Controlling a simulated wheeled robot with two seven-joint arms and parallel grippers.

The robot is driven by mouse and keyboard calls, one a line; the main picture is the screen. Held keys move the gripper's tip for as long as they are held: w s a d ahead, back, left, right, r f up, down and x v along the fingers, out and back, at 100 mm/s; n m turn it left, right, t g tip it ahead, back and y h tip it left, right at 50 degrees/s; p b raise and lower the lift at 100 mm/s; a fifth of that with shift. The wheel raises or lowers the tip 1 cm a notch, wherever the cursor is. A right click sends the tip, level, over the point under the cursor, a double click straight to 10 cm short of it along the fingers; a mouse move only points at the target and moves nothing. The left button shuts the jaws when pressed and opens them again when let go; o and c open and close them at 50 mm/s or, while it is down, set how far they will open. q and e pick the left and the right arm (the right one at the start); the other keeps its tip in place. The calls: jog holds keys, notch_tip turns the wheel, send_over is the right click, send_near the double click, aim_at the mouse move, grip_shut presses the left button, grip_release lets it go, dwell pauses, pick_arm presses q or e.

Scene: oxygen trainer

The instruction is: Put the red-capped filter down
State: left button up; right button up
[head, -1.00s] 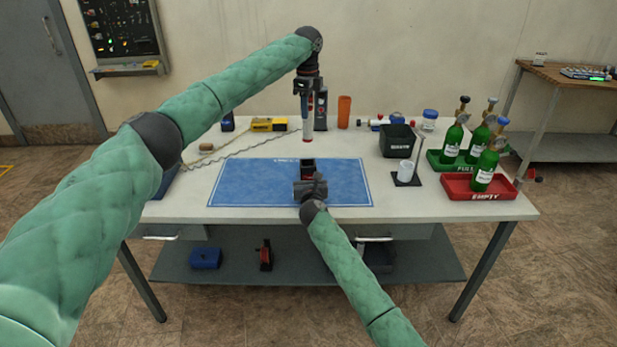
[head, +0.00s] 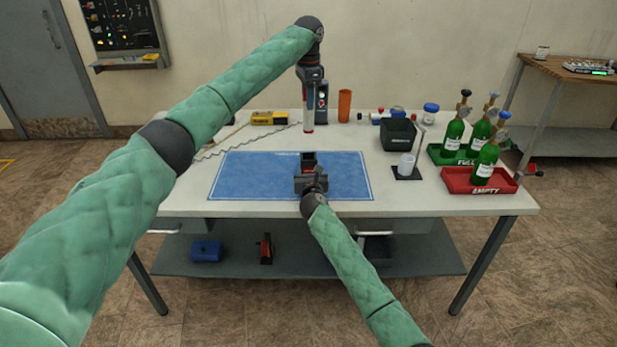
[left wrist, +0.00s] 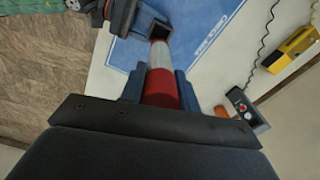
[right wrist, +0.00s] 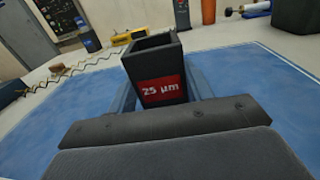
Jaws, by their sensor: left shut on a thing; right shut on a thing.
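The red-capped filter is a slim pale cylinder (left wrist: 159,58) with a red cap (left wrist: 161,90) in the left wrist view. My left gripper (left wrist: 158,92) is shut on its red end, and the pale end points away from the palm. In the head view the filter (head: 308,121) hangs upright below my left gripper (head: 309,97), above the back of the blue mat. My right gripper (right wrist: 164,96) is shut on a dark, open-topped square holder (right wrist: 158,60) with a red "25 µm" label. This holder (head: 308,160) is over the mat, lower and nearer than the filter, which is apart from it.
The blue mat (head: 240,178) is otherwise clear. An orange cup (head: 344,106) and yellow device (head: 269,118) stand at the back.

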aim_at(308, 115)
pick_arm(q)
notch_tip(308, 115, down, 18)
jog(key=o, duration=1)
jog(key=shift+r, duration=0.1)
notch_tip(308, 115, up, 12)
jog(key=shift+f, duration=0.1)
dwell(0.5)
pick_arm(e)
jog(key=o, duration=1.1)
